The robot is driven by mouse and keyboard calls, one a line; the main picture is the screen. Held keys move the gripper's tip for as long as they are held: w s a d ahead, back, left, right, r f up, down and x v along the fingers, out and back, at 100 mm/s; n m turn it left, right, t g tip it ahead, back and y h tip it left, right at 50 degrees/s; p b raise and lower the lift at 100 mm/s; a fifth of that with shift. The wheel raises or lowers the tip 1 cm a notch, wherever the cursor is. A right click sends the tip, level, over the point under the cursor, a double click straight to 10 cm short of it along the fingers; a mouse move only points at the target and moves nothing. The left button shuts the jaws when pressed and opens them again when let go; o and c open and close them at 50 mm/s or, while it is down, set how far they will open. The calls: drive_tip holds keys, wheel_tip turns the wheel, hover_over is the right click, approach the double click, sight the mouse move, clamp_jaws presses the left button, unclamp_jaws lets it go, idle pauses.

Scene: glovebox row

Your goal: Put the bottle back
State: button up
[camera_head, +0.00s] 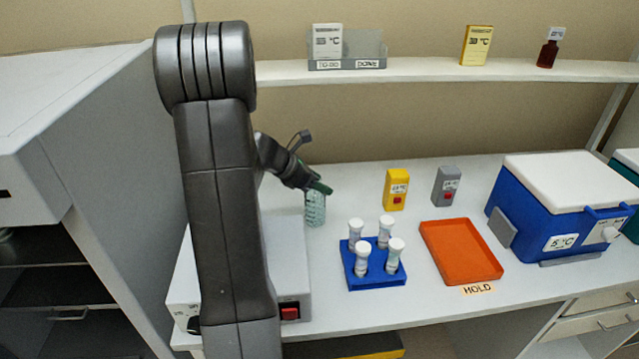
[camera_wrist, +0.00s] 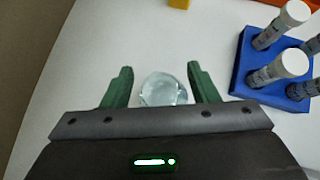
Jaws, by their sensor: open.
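A clear, faceted glass piece (camera_head: 315,209) stands on the white bench just right of the grey machine; I cannot tell whether it is a bottle. My gripper (camera_head: 319,187) is at its top. In the wrist view the green fingers of my gripper (camera_wrist: 160,72) are open on either side of the glass piece (camera_wrist: 163,90), with gaps showing between. A small brown bottle (camera_head: 547,54) with a white label stands on the wall shelf (camera_head: 420,71) at the right.
A blue rack (camera_head: 376,283) of capped tubes is right of the glass piece, then an orange tray (camera_head: 460,252) by a HOLD label. Yellow (camera_head: 396,190) and grey (camera_head: 446,186) devices stand behind. A blue cooler (camera_head: 565,200) is right. The grey machine (camera_head: 291,262) is close left.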

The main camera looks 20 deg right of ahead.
drive_tip(key=v, duration=1.1)
drive_tip(key=shift+a+b, duration=0.2)
drive_tip(key=shift+b, duration=0.2)
idle(0.8)
